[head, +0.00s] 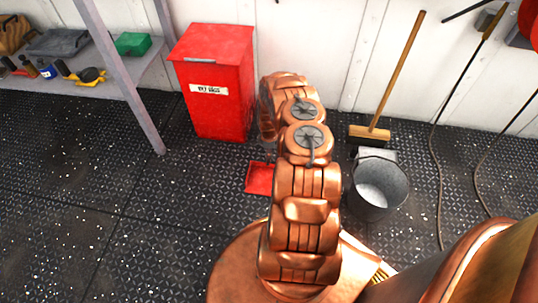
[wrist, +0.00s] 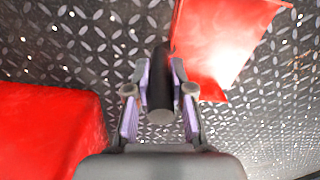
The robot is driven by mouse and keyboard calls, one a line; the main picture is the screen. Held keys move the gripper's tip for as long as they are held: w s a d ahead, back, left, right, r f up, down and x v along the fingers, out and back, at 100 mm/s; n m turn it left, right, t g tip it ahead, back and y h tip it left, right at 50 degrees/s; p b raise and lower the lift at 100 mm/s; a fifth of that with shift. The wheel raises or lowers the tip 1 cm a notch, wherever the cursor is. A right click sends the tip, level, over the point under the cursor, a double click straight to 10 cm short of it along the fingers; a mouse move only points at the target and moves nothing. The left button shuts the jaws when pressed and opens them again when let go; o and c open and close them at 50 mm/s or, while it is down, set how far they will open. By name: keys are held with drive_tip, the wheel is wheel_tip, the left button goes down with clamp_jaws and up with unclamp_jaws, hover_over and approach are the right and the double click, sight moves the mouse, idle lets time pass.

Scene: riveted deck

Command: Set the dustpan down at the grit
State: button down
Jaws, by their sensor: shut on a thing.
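The red dustpan (head: 259,178) shows in the head view just left of my arm, partly hidden by it. In the wrist view its red pan (wrist: 215,50) lies at the upper right, with its dark handle (wrist: 161,90) between my fingers. My gripper (wrist: 160,85) is shut on that handle. Pale grit (head: 112,188) is scattered as specks over the dark deck, and specks also show around the pan in the wrist view. I cannot tell whether the pan touches the deck.
A red lidded bin (head: 217,95) stands close behind the dustpan; its red side (wrist: 45,130) fills the wrist view's lower left. A metal bucket (head: 379,190) stands right of my arm, with a broom (head: 398,75) behind it. A shelf (head: 80,75) is at left. The left deck is open.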

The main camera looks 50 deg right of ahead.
drive_tip(key=shift+f, duration=0.25)
drive_tip(key=c, duration=1)
unclamp_jaws()
drive_tip(key=shift+f, duration=0.1)
